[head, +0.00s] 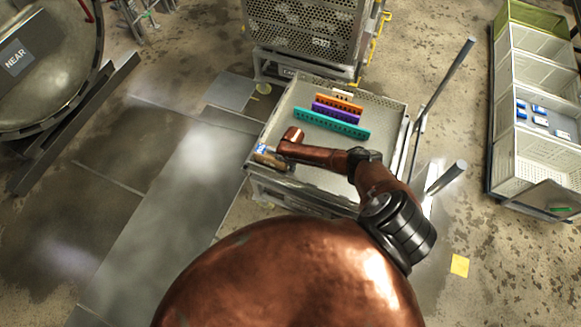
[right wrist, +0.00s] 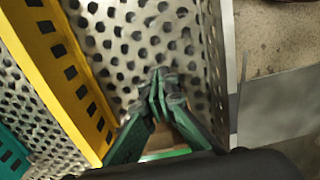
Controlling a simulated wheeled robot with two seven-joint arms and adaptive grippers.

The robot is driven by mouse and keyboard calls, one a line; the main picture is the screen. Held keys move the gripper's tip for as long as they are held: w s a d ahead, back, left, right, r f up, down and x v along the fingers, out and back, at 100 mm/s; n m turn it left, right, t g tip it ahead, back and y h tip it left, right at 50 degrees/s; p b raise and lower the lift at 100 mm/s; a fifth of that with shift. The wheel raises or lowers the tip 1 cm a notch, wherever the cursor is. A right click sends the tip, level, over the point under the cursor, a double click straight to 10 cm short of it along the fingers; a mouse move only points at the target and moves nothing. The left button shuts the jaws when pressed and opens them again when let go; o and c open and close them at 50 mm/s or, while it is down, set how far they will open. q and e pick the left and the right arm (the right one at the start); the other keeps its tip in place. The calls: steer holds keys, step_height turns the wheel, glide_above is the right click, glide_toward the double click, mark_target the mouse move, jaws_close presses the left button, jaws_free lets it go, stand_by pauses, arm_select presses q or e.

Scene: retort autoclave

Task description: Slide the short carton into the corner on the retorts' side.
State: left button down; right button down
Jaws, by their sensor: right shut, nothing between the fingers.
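A small brown piece with a blue and white end, which looks like the short carton (head: 270,157), lies at the left edge of the perforated tray (head: 382,104) on the cart. My right arm reaches over the tray from the right and ends beside this piece; the gripper itself is hard to make out there. In the right wrist view my right gripper (right wrist: 162,80) has its green fingers shut with nothing between them, close above the perforated metal near a tray side. A tan surface shows partly behind the fingers; I cannot tell what it is. My left gripper is out of view.
Teal (head: 330,124), purple (head: 336,112) and orange (head: 338,104) slotted strips stand in the tray, with a small white piece (head: 342,94) behind. A yellow strip (right wrist: 62,75) is left of my fingers. A round retort (head: 45,65) stands left, crates (head: 545,90) right.

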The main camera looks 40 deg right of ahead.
steer(key=shift+s+d+r+p, duration=0.2)
steer(key=shift+s+d+p, duration=0.15)
steer(key=shift+s+d, duration=0.4)
steer(key=shift+s+r+p, duration=0.3)
steer(key=shift+r, duration=0.6)
step_height(320, 180, up, 8)
steer(key=p, duration=0.1)
steer(key=shift+p, duration=0.3)
steer(key=shift+a, duration=0.1)
